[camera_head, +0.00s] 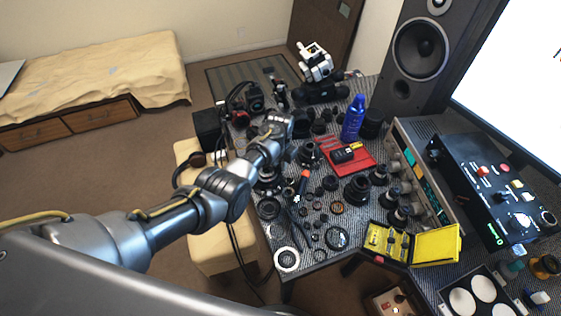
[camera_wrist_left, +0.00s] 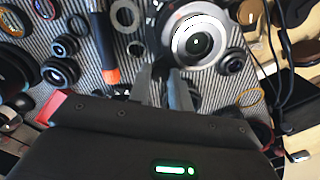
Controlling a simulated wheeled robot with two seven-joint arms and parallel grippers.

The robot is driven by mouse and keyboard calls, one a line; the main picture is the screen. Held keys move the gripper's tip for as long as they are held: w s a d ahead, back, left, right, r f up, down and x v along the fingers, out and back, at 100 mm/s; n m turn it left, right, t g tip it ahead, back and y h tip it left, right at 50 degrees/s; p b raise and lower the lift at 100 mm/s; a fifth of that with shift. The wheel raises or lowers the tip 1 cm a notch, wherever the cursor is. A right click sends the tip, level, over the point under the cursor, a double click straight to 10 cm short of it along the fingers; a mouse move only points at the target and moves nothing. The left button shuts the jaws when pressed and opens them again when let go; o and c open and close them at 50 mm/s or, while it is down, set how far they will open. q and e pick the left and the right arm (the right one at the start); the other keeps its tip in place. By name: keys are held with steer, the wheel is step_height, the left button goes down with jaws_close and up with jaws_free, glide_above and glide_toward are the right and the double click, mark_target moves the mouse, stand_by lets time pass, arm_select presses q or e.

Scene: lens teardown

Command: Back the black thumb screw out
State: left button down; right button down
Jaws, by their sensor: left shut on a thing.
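A lens with a silver-white ring and dark glass (camera_wrist_left: 197,42) stands on the striped mat in the left wrist view, just beyond my fingers. My left gripper (camera_wrist_left: 162,88) is beside the lens's near edge, its two grey fingers close together. It is shut on a small dark piece (camera_wrist_left: 160,70), which appears to be the black thumb screw at the lens's side. The fingers cover most of it, so its thread and seating cannot be seen. In the head view my left arm reaches over the bench's left side and hides the fingertips. My right gripper is not in view.
An orange-tipped tool (camera_wrist_left: 110,74) lies left of the fingers, with small lenses (camera_wrist_left: 62,72) beyond. The mat (camera_head: 312,250) is crowded with rings and lens parts. A blue bottle (camera_head: 353,118), red tray (camera_head: 350,166) and yellow case (camera_head: 436,246) stand to the right.

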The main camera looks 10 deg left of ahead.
arm_select(q)
steer(key=shift+n, duration=1.6)
steer(key=c, duration=1.3)
jaws_free()
steer(key=shift+o, duration=0.2)
